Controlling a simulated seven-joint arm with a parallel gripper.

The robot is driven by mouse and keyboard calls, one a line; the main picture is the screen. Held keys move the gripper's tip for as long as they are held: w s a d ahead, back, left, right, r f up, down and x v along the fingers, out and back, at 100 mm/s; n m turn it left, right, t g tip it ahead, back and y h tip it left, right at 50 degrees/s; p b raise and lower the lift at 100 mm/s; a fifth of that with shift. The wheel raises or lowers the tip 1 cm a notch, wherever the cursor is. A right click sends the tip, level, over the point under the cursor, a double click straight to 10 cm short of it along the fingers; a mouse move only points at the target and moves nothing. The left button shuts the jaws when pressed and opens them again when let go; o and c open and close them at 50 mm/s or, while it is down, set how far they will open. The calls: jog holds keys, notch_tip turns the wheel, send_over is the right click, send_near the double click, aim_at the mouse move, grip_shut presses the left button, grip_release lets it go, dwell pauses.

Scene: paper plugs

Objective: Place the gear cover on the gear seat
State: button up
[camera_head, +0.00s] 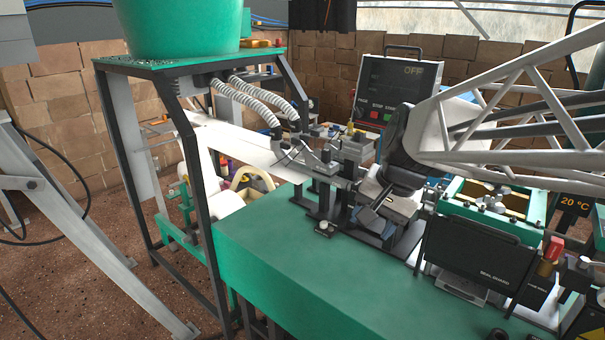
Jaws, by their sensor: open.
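My gripper (374,208) hangs at the end of the white lattice arm, low over the metal mechanism at the middle of the green machine table. Its jaws are open. The dark wrist (402,150) covers part of the mechanism behind it. A grey metal block (402,207) shows right beside the fingers; I cannot tell whether it is the gear cover. The gear seat cannot be told apart from the other metal parts here. I cannot tell whether the fingers touch anything.
A black guard panel (474,257) and a green-framed box (493,206) stand to the right. A control box (398,90) reading OFF stands behind. White hoses (253,98) and a paper web (232,139) lie left. The green tabletop (300,270) is clear in front.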

jog(key=s+f+n+h, duration=0.1)
jog(key=s+f+n, duration=0.1)
jog(key=s, duration=0.5)
jog(key=s+f+n+h, duration=0.1)
jog(key=s+f+n, duration=0.2)
jog(key=s, duration=0.4)
jog(key=shift+s+d+f+n+h, duration=0.15)
jog(key=shift+d+f+n+h, duration=0.15)
jog(key=shift+d+n+h, duration=0.15)
